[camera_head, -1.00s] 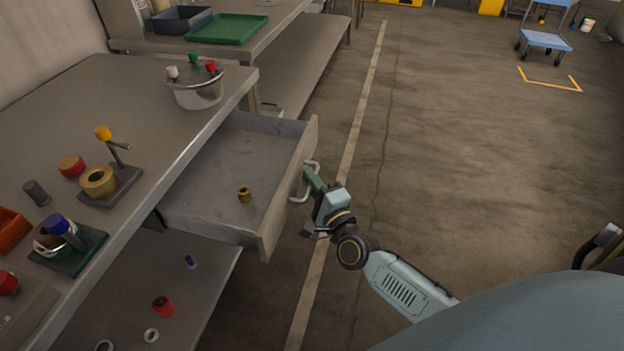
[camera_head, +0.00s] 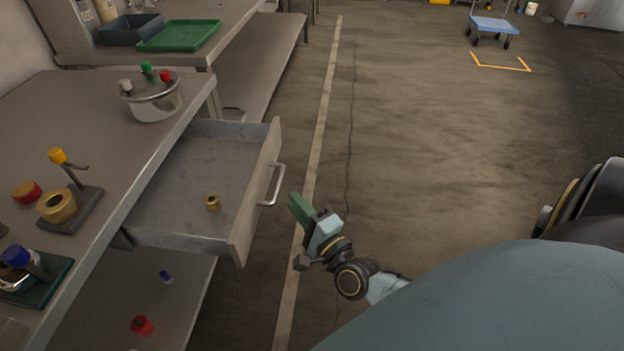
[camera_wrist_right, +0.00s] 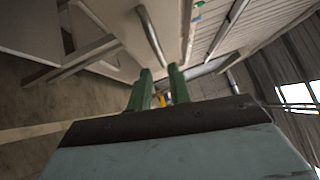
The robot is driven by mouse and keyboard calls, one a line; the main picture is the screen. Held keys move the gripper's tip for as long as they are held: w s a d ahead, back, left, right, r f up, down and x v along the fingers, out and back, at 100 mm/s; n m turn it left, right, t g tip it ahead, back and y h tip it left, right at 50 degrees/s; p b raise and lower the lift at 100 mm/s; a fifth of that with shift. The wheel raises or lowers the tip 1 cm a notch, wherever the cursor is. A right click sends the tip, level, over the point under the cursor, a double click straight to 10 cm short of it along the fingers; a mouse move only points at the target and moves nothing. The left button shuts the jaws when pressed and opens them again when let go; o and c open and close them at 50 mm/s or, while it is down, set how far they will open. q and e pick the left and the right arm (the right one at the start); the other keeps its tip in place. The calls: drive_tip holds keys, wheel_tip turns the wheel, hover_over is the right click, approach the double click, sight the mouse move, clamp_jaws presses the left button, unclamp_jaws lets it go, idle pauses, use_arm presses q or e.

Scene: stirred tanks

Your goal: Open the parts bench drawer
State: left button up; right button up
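The parts bench drawer (camera_head: 257,205) stands pulled well out of the bench (camera_head: 130,150) in the head view, its inside open to sight. A small brass-coloured part (camera_head: 212,202) lies in it. The metal handle (camera_head: 273,186) on the drawer front is free. My right gripper (camera_head: 296,200) is just right of the handle, apart from it. In the right wrist view its two green fingers (camera_wrist_right: 161,84) stand apart with nothing held between them. My left gripper is in neither view.
A steel pot (camera_head: 152,100) and a yellow-topped stand (camera_head: 72,205) are on the bench top. A red part (camera_head: 142,325) lies on the shelf below. The floor right of the drawer is clear. A blue cart (camera_head: 494,25) stands far back.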

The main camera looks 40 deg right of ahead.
drive_tip(key=s, duration=0.5)
drive_tip(key=shift+s+f, duration=0.3)
drive_tip(key=shift+f, duration=0.05)
drive_tip(key=shift+r, duration=0.1)
